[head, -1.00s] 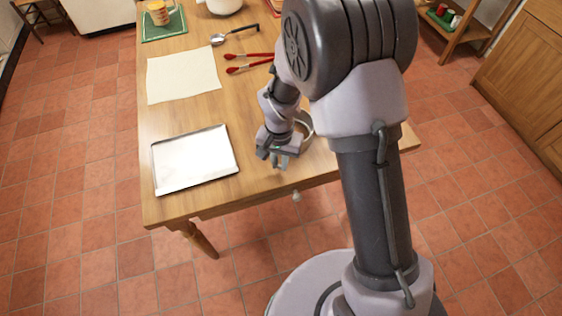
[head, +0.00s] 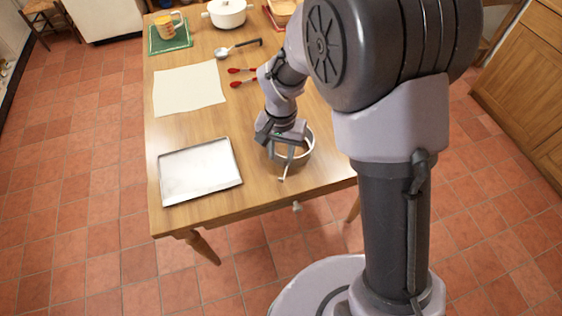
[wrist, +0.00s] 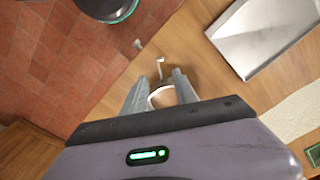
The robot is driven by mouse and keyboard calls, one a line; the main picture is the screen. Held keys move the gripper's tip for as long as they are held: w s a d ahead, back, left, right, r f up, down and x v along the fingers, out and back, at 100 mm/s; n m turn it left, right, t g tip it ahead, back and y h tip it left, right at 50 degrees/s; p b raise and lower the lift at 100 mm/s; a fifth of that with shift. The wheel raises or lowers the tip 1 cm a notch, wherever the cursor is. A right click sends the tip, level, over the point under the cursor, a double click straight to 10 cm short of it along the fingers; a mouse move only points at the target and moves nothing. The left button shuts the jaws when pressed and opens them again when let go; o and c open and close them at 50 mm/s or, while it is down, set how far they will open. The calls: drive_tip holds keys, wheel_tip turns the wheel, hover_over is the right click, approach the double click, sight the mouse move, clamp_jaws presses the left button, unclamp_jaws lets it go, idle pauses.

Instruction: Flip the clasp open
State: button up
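A round metal ring (head: 311,147) sits near the table's front edge, with a light interior. A thin pale lever, the clasp (head: 283,177), sticks out from its near side. The clasp also shows in the wrist view (wrist: 160,68), just past the fingertips. My gripper (head: 287,153) points down at the ring's near left side. In the wrist view my gripper (wrist: 159,78) has its two fingers apart, with part of the ring (wrist: 155,92) visible between them. I cannot tell whether a finger touches the clasp. The gripper hides part of the ring.
A metal baking tray (head: 200,172) lies left of the ring on the wooden table (head: 250,190). Behind are a pale sheet (head: 188,88), red-handled tools (head: 242,83), a ladle (head: 222,53), a mug (head: 165,27) on a green mat and a white pot (head: 227,12).

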wheel_tip(320, 180, up, 6)
drive_tip(key=shift+f+p, duration=0.25)
drive_tip(key=shift+p, duration=0.35)
drive_tip(key=shift+r, duration=0.1)
